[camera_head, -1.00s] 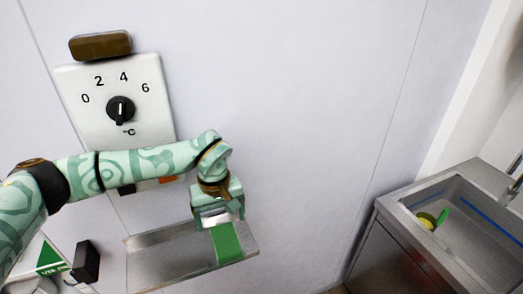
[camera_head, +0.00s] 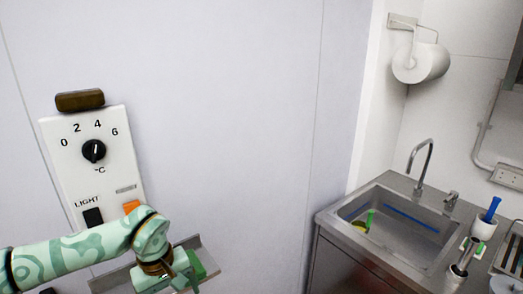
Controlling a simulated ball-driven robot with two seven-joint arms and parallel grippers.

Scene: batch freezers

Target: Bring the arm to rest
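My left arm comes in from the left at the bottom, and its gripper (camera_head: 182,284) hangs low at the frame's lower edge. The gripper is in front of a metal wall shelf (camera_head: 108,284). A green object (camera_head: 203,262) is at the shelf's right end, just right of the gripper and partly hidden by it. I cannot tell whether they touch or whether the fingers are open or shut. My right gripper is out of view.
A control panel (camera_head: 122,165) with a temperature dial (camera_head: 94,151), a black light switch (camera_head: 93,217) and an orange switch (camera_head: 131,207) is above the arm. A steel sink (camera_head: 395,222), faucet (camera_head: 420,165) and paper roll (camera_head: 420,63) are right. The wall between is bare.

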